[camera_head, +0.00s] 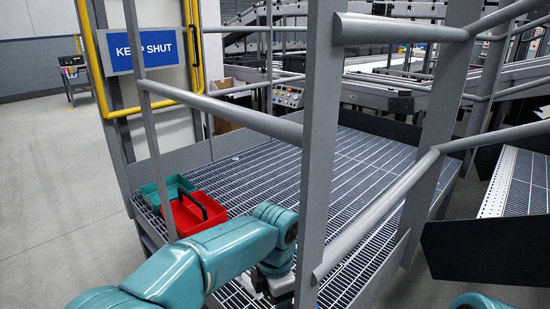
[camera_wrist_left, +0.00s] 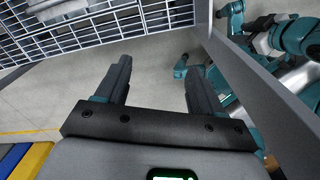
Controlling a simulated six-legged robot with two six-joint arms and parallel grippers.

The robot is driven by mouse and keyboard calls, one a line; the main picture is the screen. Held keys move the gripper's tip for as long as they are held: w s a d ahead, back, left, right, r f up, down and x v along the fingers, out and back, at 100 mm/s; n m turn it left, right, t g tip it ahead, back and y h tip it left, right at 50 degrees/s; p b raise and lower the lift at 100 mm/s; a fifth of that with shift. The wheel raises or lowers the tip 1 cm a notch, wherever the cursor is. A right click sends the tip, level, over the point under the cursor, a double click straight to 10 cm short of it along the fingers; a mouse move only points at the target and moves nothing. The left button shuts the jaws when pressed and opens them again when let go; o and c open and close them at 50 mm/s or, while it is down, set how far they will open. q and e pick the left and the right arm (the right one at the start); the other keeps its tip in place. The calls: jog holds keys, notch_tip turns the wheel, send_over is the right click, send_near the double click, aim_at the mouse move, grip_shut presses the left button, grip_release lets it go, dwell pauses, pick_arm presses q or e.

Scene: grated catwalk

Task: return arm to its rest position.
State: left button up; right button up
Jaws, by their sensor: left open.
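My left arm (camera_head: 205,262) comes in from the bottom left of the head view. It bends at a teal elbow or wrist joint and reaches down over the grating beside a grey railing post. The left gripper itself is mostly hidden there by the arm and post. In the left wrist view my left gripper (camera_wrist_left: 155,68) shows two dark fingers spread apart, with nothing between them and plain floor beyond. My right gripper does not show; only a teal part of my body shows at the bottom right of the head view.
Grey railing posts (camera_head: 318,150) and sloping rails stand close around the arm. A red toolbox (camera_head: 193,213) and a teal box (camera_head: 152,192) sit on the grated catwalk (camera_head: 340,165) at the left. A blue KEEP SHUT sign (camera_head: 143,52) hangs on a yellow-framed gate behind.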

pick_arm(q)
jog(key=a+f+n+g, duration=0.1)
jog(key=a+f+g, duration=0.1)
jog(key=a+f, duration=0.5)
jog(key=s+a+f+g, duration=0.3)
jog(key=s+a+f, duration=0.45)
jog(key=f, duration=0.35)
jog(key=s+d+f+m+t+h, duration=0.1)
jog(key=s+f+m+t+h, duration=0.15)
jog(key=s+f+m, duration=0.5)
jog(key=s+d+f+m+t+h, duration=0.1)
jog(key=s+f+m+t+h, duration=0.2)
jog(key=s+m, duration=0.75)
notch_tip(320, 180, up, 21)
jog(key=w+m+y+p, duration=0.1)
jog(key=w+m+p, duration=0.1)
jog(key=p, duration=2)
jog(key=shift+w+m, duration=0.2)
jog(key=shift+m, duration=0.7)
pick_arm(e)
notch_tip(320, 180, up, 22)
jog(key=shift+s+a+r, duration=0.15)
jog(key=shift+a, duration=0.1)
